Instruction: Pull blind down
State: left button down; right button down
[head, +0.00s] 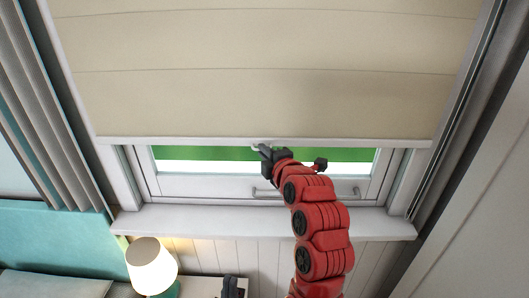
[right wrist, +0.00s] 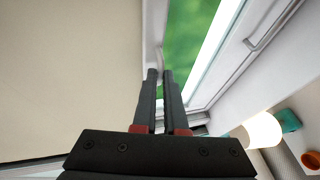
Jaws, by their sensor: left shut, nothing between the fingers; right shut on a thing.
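The beige blind (head: 265,100) hangs over most of the window, with its white bottom rail (head: 180,141) a little above the sill. A strip of window shows below it. My right gripper (head: 265,152) is at the middle of the rail, shut on the small pale blind handle (head: 258,146), which its fingers mostly hide. In the right wrist view, the fingers (right wrist: 160,73) are close together beside the rail, and the blind (right wrist: 70,75) fills the left side. My left gripper (head: 232,288) is low in the head view, shut and empty, away from the blind.
The white windowsill (head: 180,222) runs below the blind. A window handle bar (head: 350,192) is on the lower frame. A lit lamp (head: 151,264) stands at lower left. Grey curtains (head: 35,110) hang at left. A pale wall panel (head: 480,200) is at right.

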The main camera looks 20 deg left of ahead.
jog(key=shift+f, duration=0.1)
jog(key=b, duration=1.4)
send_over(265, 234)
notch_tip(265, 234, down, 14)
jog(key=f, duration=0.1)
notch_tip(265, 234, down, 13)
jog(key=b, duration=0.9)
jog(key=shift+f, duration=0.15)
jog(key=shift+f+b, duration=0.4)
jog(key=shift+f, duration=0.3)
jog(key=shift+f, duration=0.1)
jog(key=c, duration=1)
grip_release()
jog(key=shift+o, duration=0.2)
jog(key=shift+s, duration=0.1)
